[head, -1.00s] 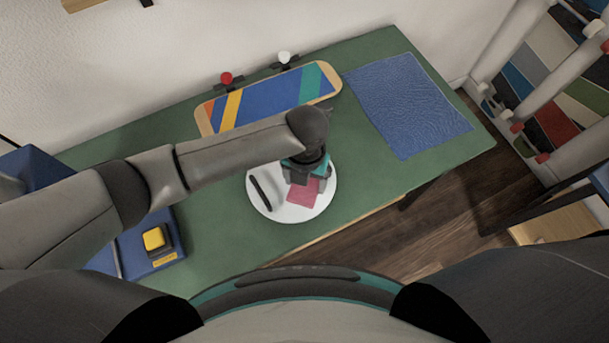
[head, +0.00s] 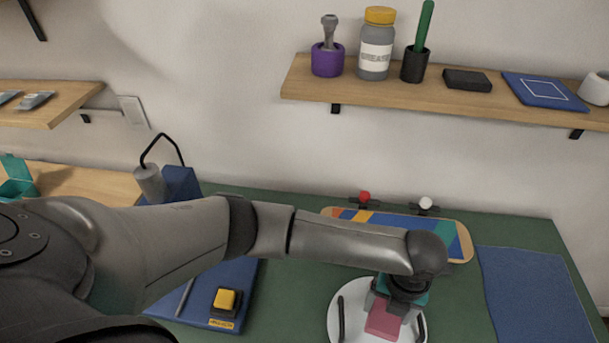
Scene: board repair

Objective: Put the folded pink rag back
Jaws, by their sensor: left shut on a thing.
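The folded pink rag (head: 383,321) shows as a small pink square below my left gripper (head: 384,303), which is shut on it. The gripper points down over a round white plate (head: 350,299) on the green bench, and its jaws partly hide the rag's upper edge. I cannot tell whether the rag touches the plate or hangs just above it. Dark curved bars (head: 341,318) show near the plate's left and right edges. The plate's near edge is cut off by the frame. My right gripper is not in view.
A wall shelf (head: 440,103) holds a purple cup (head: 327,61), a grease jar (head: 375,45), a black cup (head: 415,65), a dark block (head: 467,80), and a blue pad with a white square outline (head: 543,91). A skateboard deck (head: 450,238) and blue mat (head: 535,295) lie on the bench (head: 290,290).

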